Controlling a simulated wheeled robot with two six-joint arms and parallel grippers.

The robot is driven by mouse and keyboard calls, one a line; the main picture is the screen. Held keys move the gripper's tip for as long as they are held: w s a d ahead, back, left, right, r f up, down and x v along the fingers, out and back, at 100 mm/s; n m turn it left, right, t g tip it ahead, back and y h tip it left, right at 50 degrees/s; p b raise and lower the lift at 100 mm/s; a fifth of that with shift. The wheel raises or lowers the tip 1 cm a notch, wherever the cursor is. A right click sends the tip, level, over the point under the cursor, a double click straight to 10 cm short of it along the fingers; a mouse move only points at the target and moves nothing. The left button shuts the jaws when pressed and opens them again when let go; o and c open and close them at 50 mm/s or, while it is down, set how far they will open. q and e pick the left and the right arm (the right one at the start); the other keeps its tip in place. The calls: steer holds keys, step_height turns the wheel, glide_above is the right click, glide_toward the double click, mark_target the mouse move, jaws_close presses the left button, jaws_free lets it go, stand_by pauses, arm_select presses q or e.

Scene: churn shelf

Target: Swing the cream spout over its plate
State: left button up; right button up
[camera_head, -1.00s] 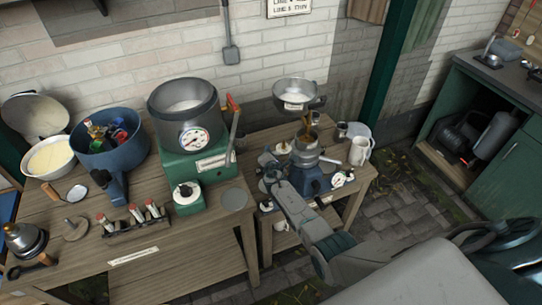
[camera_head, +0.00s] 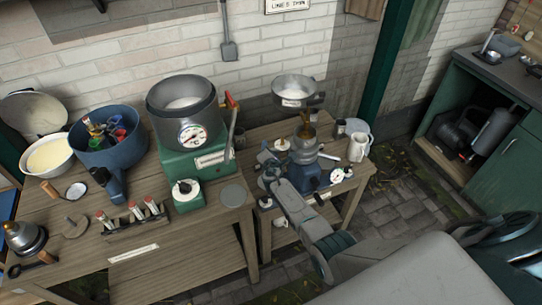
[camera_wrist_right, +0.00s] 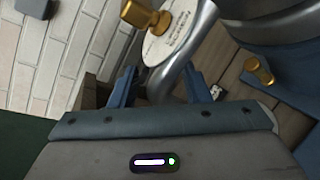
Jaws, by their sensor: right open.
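The cream separator (camera_head: 304,152) stands on the small right-hand table, with a steel bowl (camera_head: 293,91) above its body. My right gripper (camera_head: 268,173) is at the separator's left side and its jaws are open. In the right wrist view, a curved grey metal tube (camera_wrist_right: 178,78), which looks like a spout, comes down between or just beyond my open fingers (camera_wrist_right: 158,88). I cannot tell whether they touch it. A round pale plate with lettering (camera_wrist_right: 165,42) and a brass knob (camera_wrist_right: 142,14) is behind the tube. My left gripper is not in view.
A green machine with a steel drum (camera_head: 185,115) and side crank stands on the larger left table (camera_head: 160,272). A blue pan (camera_head: 110,155), a cream bowl (camera_head: 45,156) and a rack of tubes (camera_head: 135,221) are farther left. A white jug (camera_head: 358,147) stands right of the separator.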

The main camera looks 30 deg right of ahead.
steer(key=p+v, duration=0.2)
steer(key=v, duration=0.8)
steer(key=shift+d, duration=0.1)
steer(key=s+f+m+g+y+b, duration=0.1)
steer(key=s+f+m+g+b, duration=0.2)
steer(key=s+f, duration=1)
steer(key=s+f+m+g+y+b, duration=0.1)
steer(key=s+f+m+g, duration=0.2)
steer(key=s+f+m, duration=0.9)
steer(key=s+f+m+g+y+b, duration=0.1)
steer(key=s+f+m+g, duration=0.1)
steer(key=s+f, duration=0.5)
steer(key=s+f+m+g+b, duration=0.1)
steer(key=s+f, duration=0.6)
steer(key=s, duration=0.8)
steer(key=s+f+m+g+y+b, duration=0.1)
steer(key=s+f+m+g+b, duration=0.1)
steer(key=s+f, duration=0.5)
steer(key=s+m+g, duration=0.1)
steer(key=s, duration=0.4)
steer(key=shift+d+f+g+y, duration=0.3)
steer(key=shift+d+g, duration=0.05)
steer(key=shift+g, duration=0.05)
steer(key=shift+s, duration=0.1)
